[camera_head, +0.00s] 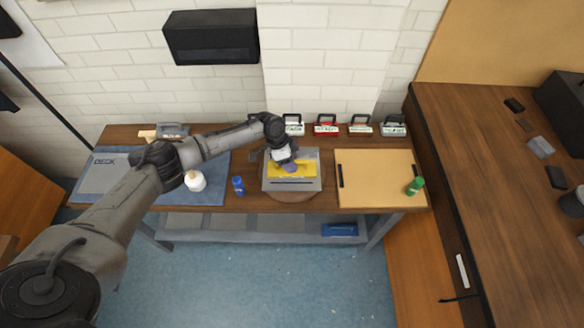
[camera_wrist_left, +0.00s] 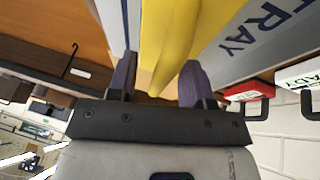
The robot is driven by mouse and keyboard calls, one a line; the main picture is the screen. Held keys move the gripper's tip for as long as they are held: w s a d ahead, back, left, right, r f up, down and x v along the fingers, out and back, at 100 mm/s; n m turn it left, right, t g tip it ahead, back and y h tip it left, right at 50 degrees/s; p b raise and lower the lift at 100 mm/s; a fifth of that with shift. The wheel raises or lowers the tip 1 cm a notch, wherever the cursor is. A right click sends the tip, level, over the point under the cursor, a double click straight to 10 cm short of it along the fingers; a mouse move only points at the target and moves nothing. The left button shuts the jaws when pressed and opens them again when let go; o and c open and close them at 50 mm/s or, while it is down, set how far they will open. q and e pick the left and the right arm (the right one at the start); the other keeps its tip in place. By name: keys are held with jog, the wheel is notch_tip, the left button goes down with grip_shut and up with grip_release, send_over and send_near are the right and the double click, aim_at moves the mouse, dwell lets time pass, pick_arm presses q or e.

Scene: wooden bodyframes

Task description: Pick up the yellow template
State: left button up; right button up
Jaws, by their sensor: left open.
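The yellow template (camera_head: 276,174) lies on the grey tray (camera_head: 311,186) in the middle of the wooden workbench. My left gripper (camera_head: 289,166) is right over it and hides part of it. In the left wrist view the yellow template (camera_wrist_left: 205,22) has a raised yellow ridge that reaches between the two purple fingers of the gripper (camera_wrist_left: 156,78). The fingers stand apart on either side of this ridge; I cannot tell whether they touch it. The tray's lettering (camera_wrist_left: 255,35) shows beside the template. My right gripper is not in view.
Left of the tray are a blue mat (camera_head: 112,172), a white bottle (camera_head: 196,181) and a blue bottle (camera_head: 238,185). Right are a tan board (camera_head: 375,176) and a green bottle (camera_head: 415,186). Several labelled boxes, one red (camera_head: 326,127), line the back edge.

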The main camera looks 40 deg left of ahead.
pick_arm(q)
jog(key=shift+f, duration=0.1)
jog(key=shift+c, duration=0.4)
grip_shut()
